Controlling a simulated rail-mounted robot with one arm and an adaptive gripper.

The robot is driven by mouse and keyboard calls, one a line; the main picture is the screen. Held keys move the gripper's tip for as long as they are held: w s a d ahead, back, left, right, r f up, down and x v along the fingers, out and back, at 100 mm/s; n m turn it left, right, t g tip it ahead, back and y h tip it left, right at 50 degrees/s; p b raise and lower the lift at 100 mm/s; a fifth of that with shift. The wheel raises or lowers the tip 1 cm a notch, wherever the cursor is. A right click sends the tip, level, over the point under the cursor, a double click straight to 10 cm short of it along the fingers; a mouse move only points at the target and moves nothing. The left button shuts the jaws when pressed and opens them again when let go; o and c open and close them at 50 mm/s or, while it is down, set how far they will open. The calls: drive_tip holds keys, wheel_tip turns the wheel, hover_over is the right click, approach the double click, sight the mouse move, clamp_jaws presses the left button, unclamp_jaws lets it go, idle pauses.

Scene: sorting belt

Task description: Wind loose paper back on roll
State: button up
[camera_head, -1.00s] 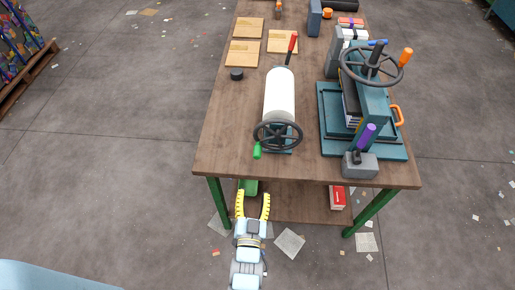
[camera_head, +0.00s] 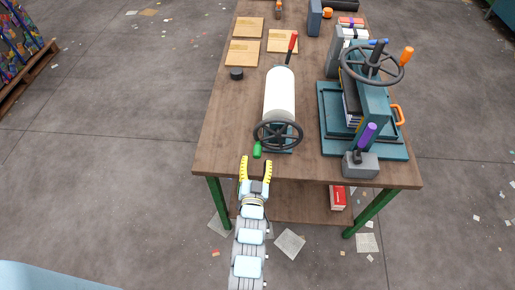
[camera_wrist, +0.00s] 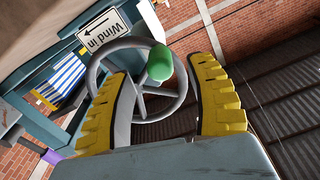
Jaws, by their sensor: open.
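The white paper roll (camera_head: 280,92) lies on its stand on the wooden table, with a dark spoked handwheel (camera_head: 278,135) at its near end. The wheel's green handle (camera_head: 257,150) is at its lower left in the head view. In the wrist view the green handle (camera_wrist: 160,63) stands at the rim of the wheel (camera_wrist: 137,80), between my yellow fingers. My gripper (camera_head: 256,163) is open and empty, just in front of the handle at the table's near edge. A sign reading "Wind in" with an arrow (camera_wrist: 104,29) shows upside down in the wrist view. No loose paper is clearly visible.
A teal press (camera_head: 365,110) with its own wheel and orange knob stands to the right. A grey block with a purple handle (camera_head: 362,163) sits at the front right. Wooden boards (camera_head: 243,53) and a black puck (camera_head: 236,74) lie at the left. The table's front left is clear.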

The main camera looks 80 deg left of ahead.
sight(258, 144)
drive_tip(key=shift+x, duration=2.8)
drive_tip(key=shift+f, duration=0.1)
clamp_jaws()
